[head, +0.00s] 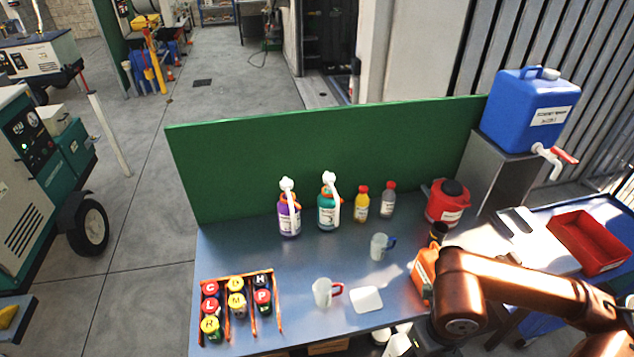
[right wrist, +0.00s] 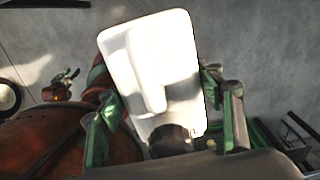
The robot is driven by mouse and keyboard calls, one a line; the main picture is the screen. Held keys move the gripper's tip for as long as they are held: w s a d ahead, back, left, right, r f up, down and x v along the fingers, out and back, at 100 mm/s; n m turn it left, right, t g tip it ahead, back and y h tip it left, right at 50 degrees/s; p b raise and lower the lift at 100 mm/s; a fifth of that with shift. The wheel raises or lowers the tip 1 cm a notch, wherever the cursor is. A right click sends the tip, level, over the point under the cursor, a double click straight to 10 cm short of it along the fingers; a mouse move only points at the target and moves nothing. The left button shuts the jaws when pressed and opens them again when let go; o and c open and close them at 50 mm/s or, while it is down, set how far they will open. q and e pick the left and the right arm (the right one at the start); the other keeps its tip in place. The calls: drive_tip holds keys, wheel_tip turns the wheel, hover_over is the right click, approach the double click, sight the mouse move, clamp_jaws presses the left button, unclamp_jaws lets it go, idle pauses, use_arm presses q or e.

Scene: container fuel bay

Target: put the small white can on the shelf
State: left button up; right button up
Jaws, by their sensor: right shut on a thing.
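The small white can (right wrist: 180,75) fills the middle of the right wrist view, with a moulded handle and a dark cap at its lower end. My right gripper (right wrist: 168,118) is shut on it, one green-padded finger on each side. In the head view my right arm reaches to the table's front right edge, and its gripper is mostly hidden at the bottom of the picture. A white piece (head: 398,344) shows there below the table edge; I cannot tell whether it is the held can. I cannot make out the shelf clearly. My left gripper is out of view.
The table (head: 240,254) carries a rack (head: 239,275) of coloured-lid cans, two mugs, several bottles, a red container (head: 447,203) and a flat white square (head: 367,299). A green panel (head: 330,155) closes its back. A red tray (head: 590,242) and blue tank (head: 529,110) stand right.

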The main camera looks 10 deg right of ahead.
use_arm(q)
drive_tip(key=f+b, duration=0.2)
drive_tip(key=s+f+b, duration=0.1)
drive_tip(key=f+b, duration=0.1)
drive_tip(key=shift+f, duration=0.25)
use_arm(e)
drive_tip(key=w+a+f+n, duration=0.2)
drive_tip(key=w+f+n, duration=0.3)
drive_tip(key=n, duration=1.2)
drive_tip(key=w+a+f+n, duration=0.3)
drive_tip(key=w+f+n, duration=0.3)
drive_tip(key=w+n, duration=0.6)
drive_tip(key=n, duration=0.5)
drive_tip(key=shift+w+f, duration=0.15)
drive_tip(key=shift+w, duration=0.05)
drive_tip(key=shift+a, duration=0.1)
